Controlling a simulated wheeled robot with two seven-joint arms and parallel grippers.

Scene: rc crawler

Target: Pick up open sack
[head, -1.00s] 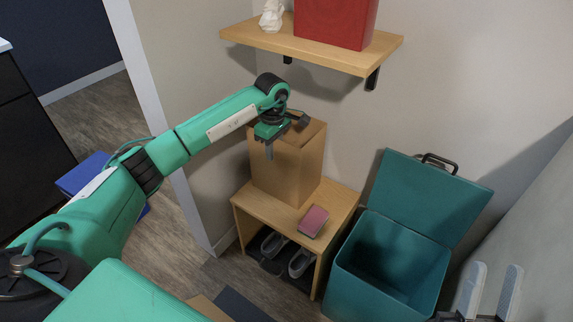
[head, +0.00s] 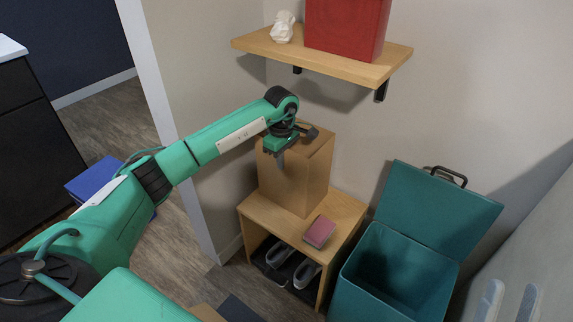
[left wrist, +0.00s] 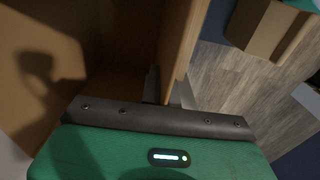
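The open sack (head: 300,180) is a tall brown box-like bag standing upright on a small wooden bench. My left gripper (head: 282,155) is at the sack's near left top edge. In the left wrist view, the sack's wall (left wrist: 180,40) passes between the fingers of my left gripper (left wrist: 166,90), one inside the sack and one outside. The fingers look close together on the wall, though contact is partly hidden.
The wooden bench (head: 257,222) also holds a pink-red box (head: 319,231), with shoes (head: 306,273) below. A teal bin (head: 400,270) with its lid raised stands to the right. A wooden shelf (head: 330,57) with a red box (head: 347,25) and white figure (head: 283,27) hangs above.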

